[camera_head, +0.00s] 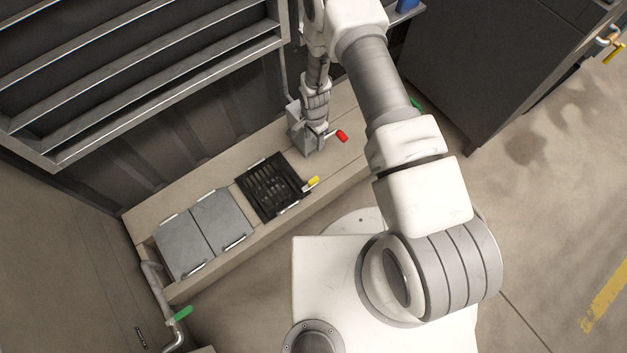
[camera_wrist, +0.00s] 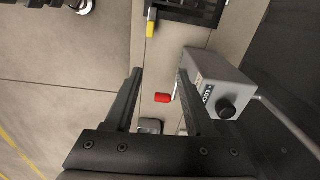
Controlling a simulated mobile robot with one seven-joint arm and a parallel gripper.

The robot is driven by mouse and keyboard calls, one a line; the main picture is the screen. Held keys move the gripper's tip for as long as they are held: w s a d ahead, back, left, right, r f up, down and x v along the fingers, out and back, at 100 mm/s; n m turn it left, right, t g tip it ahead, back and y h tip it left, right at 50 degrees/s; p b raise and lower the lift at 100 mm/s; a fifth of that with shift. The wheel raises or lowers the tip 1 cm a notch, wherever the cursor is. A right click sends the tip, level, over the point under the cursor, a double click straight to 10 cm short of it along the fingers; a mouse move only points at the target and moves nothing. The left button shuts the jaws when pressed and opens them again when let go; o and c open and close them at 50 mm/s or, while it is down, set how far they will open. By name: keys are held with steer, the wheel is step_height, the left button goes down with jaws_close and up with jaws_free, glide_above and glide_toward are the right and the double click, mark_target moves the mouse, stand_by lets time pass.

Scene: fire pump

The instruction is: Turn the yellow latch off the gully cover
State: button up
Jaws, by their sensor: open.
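The gully cover (camera_head: 268,188) is a black slotted grate set in the beige ledge. The yellow latch (camera_head: 312,182) sits at its right edge. In the wrist view the latch (camera_wrist: 151,24) is at the top, beyond the fingertips, with part of the cover (camera_wrist: 190,10) beside it.
A grey box (camera_wrist: 218,82) with a black knob stands close to the right finger. A red handle (camera_wrist: 162,98) shows between the fingers, and also in the head view (camera_head: 342,136). Two grey lids (camera_head: 188,248) lie left of the cover. A louvred wall rises behind the ledge.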

glide_above(314, 180)
step_height(314, 180, down, 7)
steer(key=shift+m, duration=0.4)
step_height(314, 180, down, 17)
steer(key=b, duration=0.6)
steer(key=shift+w+b, duration=0.1)
steer(key=shift+b, duration=0.25)
steer(key=shift+c, duration=0.2)
jaws_close()
